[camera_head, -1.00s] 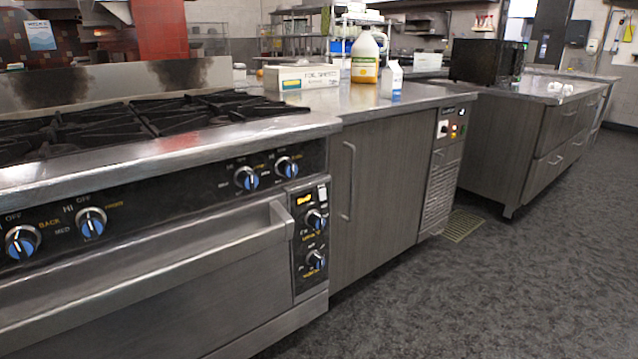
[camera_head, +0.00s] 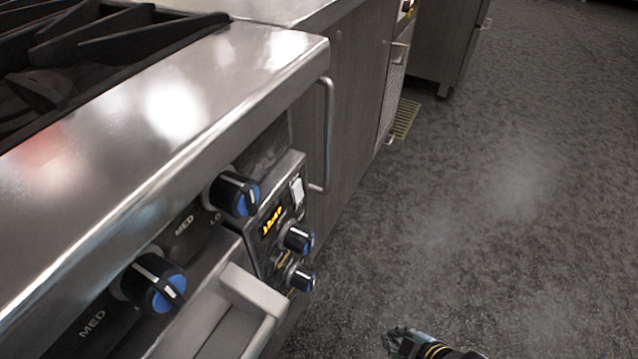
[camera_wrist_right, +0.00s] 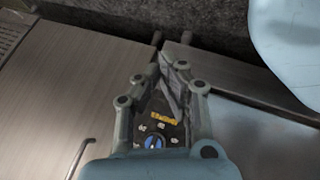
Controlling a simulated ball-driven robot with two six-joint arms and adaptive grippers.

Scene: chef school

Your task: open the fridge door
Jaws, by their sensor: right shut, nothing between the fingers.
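The fridge door (camera_head: 355,95) is the dark grey wood-grain panel just past the stove. Its upright metal bar handle (camera_head: 328,130) stands at the edge near the stove, and the door looks closed. In the right wrist view the door (camera_wrist_right: 100,90) fills the left side, with the handle (camera_wrist_right: 80,155) low at the left. My right gripper (camera_head: 398,338) is at the bottom of the head view, over the floor, right of the handle and apart from it. In the wrist view the right gripper (camera_wrist_right: 165,68) is shut and empty. My left gripper is not in view.
The steel stove (camera_head: 180,90) with black grates fills the left. Its knobs (camera_head: 238,192) and oven handle (camera_head: 255,300) stick out near the fridge handle. A floor grate (camera_head: 405,118) and another cabinet (camera_head: 440,45) lie beyond. The grey floor (camera_head: 520,200) at right is clear.

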